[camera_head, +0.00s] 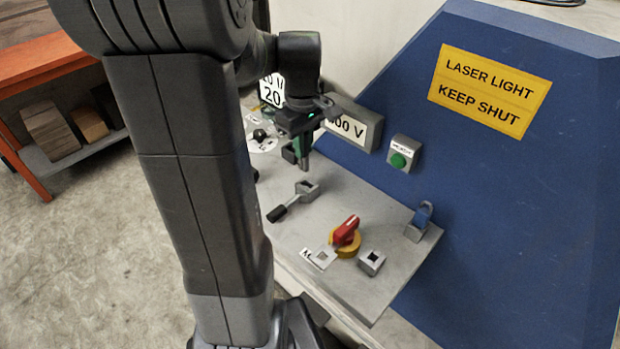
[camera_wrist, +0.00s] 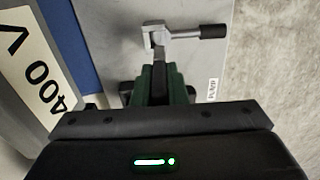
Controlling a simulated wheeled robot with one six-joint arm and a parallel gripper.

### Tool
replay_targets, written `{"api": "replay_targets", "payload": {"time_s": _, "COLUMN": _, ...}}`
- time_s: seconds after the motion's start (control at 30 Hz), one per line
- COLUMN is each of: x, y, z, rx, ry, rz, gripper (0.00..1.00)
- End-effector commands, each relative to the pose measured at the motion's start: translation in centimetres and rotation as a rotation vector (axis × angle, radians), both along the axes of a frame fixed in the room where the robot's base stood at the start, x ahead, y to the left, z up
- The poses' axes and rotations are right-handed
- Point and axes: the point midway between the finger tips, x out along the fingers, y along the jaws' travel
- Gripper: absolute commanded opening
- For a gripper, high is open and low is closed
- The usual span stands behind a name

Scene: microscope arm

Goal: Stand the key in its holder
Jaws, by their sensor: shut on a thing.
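My gripper (camera_head: 301,138) is shut on the key, whose grey metal shank (camera_head: 304,161) points down below the green fingers in the head view. The key stays upright above the panel, near the far end of the black-handled lever. In the wrist view, a dark part of the key (camera_wrist: 159,85) shows between the green fingers (camera_wrist: 160,84). A small grey block with a dark square hole (camera_head: 371,262), seemingly the holder, stands at the panel's near right in the head view. It is empty and well apart from the key.
The grey lever (camera_head: 293,201) lies between my gripper and a red handle on a yellow base (camera_head: 346,236).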

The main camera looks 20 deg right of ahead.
Motion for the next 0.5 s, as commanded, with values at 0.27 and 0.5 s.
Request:
{"api": "replay_targets", "payload": {"time_s": 0.27, "x": -0.59, "y": -0.45, "z": 0.63, "rx": 0.0, "ry": 0.0, "rz": 0.011, "gripper": 0.0}}
{"api": "replay_targets", "payload": {"time_s": 0.5, "x": -0.61, "y": -0.41, "z": -0.23, "rx": 0.002, "ry": 0.004, "rz": 0.011, "gripper": 0.0}}
